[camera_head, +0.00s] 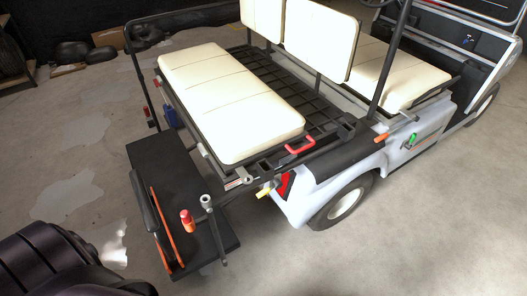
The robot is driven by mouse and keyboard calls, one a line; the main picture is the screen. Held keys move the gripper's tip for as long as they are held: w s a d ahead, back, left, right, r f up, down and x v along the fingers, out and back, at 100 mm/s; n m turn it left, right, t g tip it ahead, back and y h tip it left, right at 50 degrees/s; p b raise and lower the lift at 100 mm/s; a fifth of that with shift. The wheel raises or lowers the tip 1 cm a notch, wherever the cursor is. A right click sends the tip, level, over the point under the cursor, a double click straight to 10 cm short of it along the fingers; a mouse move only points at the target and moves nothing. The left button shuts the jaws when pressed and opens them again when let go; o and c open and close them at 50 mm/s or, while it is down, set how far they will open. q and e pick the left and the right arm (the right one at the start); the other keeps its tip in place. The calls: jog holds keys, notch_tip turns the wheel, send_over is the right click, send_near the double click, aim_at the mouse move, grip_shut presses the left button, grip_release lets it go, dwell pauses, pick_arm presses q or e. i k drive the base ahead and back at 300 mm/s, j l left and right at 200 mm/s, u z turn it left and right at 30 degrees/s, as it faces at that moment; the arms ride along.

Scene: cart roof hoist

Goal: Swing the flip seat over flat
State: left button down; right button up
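The flip seat (228,100) is a long cream cushion on a dark frame at the rear of the white cart. It lies about level with its cushion side up. A red handle (300,146) is beside its near right end. A black gridded deck (318,98) shows between the cushion and the upright cream backrests (322,38). A black footboard (172,160) extends low behind the cart. What is under the cushion is hidden. Neither of my grippers is in view.
Orange bars (161,226), a red-topped item (187,219) and a grey post (207,203) stand on or by the footboard. A dark roof post (391,58) rises near the right seat. Clear concrete floor (420,235) lies to the lower right.

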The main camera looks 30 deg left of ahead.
aim_at(242, 121)
jog(key=i+l+u, duration=0.15)
jog(key=u, duration=0.85)
